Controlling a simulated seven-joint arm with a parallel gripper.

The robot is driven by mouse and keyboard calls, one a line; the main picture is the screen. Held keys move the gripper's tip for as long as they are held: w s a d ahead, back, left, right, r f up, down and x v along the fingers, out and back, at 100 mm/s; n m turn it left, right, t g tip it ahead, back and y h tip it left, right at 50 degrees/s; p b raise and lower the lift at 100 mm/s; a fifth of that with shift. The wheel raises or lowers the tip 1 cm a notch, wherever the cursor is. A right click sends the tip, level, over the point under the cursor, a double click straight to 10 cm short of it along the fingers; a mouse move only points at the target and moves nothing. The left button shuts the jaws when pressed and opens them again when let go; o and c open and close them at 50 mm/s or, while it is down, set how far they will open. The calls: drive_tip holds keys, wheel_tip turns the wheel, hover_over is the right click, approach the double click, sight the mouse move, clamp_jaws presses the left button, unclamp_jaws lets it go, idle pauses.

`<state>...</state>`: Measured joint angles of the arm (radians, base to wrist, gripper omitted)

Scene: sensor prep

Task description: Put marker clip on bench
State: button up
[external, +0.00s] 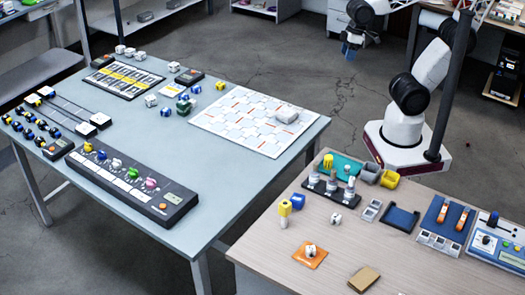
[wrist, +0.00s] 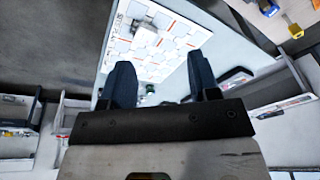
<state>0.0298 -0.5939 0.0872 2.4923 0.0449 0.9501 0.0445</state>
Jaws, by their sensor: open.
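My gripper (external: 351,46) is at the top of the external view, raised above the floor beyond the grey-blue table. In the wrist view its two dark fingers (wrist: 160,62) are spread apart with nothing between them. I cannot tell for certain which small part is the marker clip. Several small white, blue, green and yellow pieces (external: 183,104) lie on the grey-blue table (external: 250,180). On the wooden table (external: 325,265) are a white piece on an orange square (external: 310,252) and a small loose white piece (external: 336,218). I cannot tell which table is the bench.
A white patterned sheet (external: 240,120) with a pale grey block (external: 286,114) lies on the grey-blue table. A black knob panel (external: 130,186) sits at its front. Yellow-blue parts (external: 291,204), a blue tray (external: 401,219) and a meter box (external: 498,243) crowd the wooden table.

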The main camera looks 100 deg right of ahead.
drive_tip(key=shift+s+f+n+h, duration=0.15)
drive_tip(key=shift+s+n, duration=0.1)
drive_tip(key=shift+s, duration=0.3)
drive_tip(key=shift+s+f+n+h, duration=0.15)
drive_tip(key=shift+s+n, duration=0.1)
drive_tip(key=shift+s, duration=0.3)
